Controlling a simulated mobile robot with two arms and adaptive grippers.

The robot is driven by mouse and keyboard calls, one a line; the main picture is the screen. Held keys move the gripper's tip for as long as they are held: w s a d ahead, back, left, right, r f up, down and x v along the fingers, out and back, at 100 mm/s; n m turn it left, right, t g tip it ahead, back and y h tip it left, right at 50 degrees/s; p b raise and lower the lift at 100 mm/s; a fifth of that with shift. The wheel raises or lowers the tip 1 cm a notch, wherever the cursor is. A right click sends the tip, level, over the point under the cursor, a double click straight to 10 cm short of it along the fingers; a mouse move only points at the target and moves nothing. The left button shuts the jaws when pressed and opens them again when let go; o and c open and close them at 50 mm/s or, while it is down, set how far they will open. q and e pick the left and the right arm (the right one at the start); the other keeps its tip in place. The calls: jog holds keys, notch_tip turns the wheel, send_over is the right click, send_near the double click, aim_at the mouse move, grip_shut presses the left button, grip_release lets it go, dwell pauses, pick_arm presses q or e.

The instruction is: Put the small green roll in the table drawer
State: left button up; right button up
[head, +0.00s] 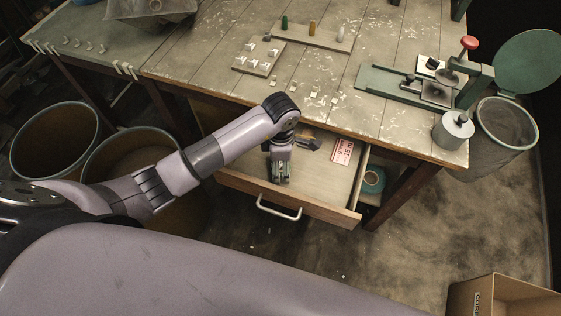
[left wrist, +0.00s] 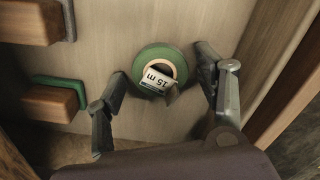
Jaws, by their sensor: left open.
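In the head view my left gripper (head: 281,172) points down inside the pulled-out table drawer (head: 325,186) and largely hides the roll. The drawer has a metal handle (head: 279,210) on its front. My right gripper is not in view.
In the drawer are a red-and-white card (head: 342,151) and dark-handled tools (head: 308,143). A teal roll (head: 373,180) sits under the table, right of the drawer. A green press device (head: 432,85) stands on the tabletop. Two bins (head: 55,140) stand at left; a cardboard box (head: 500,298) is at lower right.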

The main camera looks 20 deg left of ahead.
pick_arm(q)
jog(key=shift+r, duration=0.45)
notch_tip(320, 180, up, 11)
jog(key=shift+r, duration=0.2)
